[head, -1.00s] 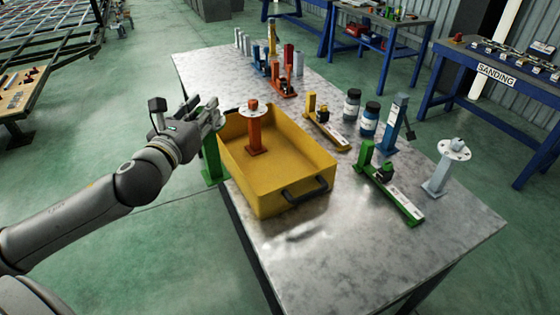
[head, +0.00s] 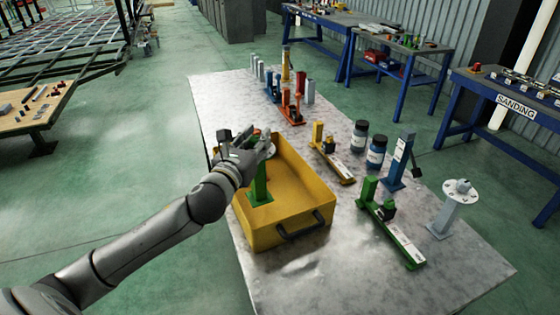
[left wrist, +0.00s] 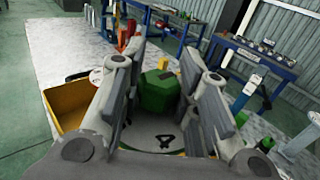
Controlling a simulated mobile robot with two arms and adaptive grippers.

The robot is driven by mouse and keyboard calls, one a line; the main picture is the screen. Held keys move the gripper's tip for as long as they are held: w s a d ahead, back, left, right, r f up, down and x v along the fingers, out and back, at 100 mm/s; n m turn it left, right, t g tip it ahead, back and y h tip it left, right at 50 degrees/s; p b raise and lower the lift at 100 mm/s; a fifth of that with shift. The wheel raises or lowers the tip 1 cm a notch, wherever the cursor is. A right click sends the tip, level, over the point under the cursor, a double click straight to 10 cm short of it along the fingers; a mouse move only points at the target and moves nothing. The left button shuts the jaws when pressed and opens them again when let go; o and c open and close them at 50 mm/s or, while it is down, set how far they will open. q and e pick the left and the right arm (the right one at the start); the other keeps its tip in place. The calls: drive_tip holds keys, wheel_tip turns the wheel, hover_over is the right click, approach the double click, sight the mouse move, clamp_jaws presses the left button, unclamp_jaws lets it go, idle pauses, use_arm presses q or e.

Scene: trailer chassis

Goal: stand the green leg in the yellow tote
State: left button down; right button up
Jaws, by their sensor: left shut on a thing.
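My left gripper (head: 264,150) is shut on the green leg (head: 260,188), over the left part of the yellow tote (head: 285,233). The leg is upright, with its foot inside the tote's outline; I cannot tell whether it touches the tote floor. In the left wrist view the leg's green top (left wrist: 160,92) is between the fingers, above a pale round flange. The tote's edge (left wrist: 66,106) shows there at left, beside a pale disc. The orange leg in the tote is mostly hidden behind my gripper and the green leg. My right gripper is not in view.
A green fixture (head: 391,232), a yellow fixture (head: 332,160), dark jars (head: 376,150), a blue post (head: 398,160) and a grey flanged leg (head: 452,208) stand right of the tote. Red and blue parts stand farther back. The front of the metal table is clear.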

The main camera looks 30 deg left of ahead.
use_arm(q)
drive_tip(key=w+d+f, duration=0.3)
drive_tip(key=w+f, duration=0.3)
drive_tip(key=f, duration=0.3)
drive_tip(key=shift+d+f, duration=0.15)
drive_tip(key=shift+f, duration=0.2)
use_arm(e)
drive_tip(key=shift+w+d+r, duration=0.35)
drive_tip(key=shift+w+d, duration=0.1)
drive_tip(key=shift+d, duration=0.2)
use_arm(q)
drive_tip(key=shift+f, duration=0.1)
drive_tip(key=c, duration=1.1)
unclamp_jaws()
drive_tip(key=shift+s, duration=0.1)
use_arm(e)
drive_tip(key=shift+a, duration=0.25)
use_arm(q)
drive_tip(key=b, duration=0.2)
hover_over(265, 189)
drive_tip(key=s+d, duration=0.3)
drive_tip(key=s, duration=0.3)
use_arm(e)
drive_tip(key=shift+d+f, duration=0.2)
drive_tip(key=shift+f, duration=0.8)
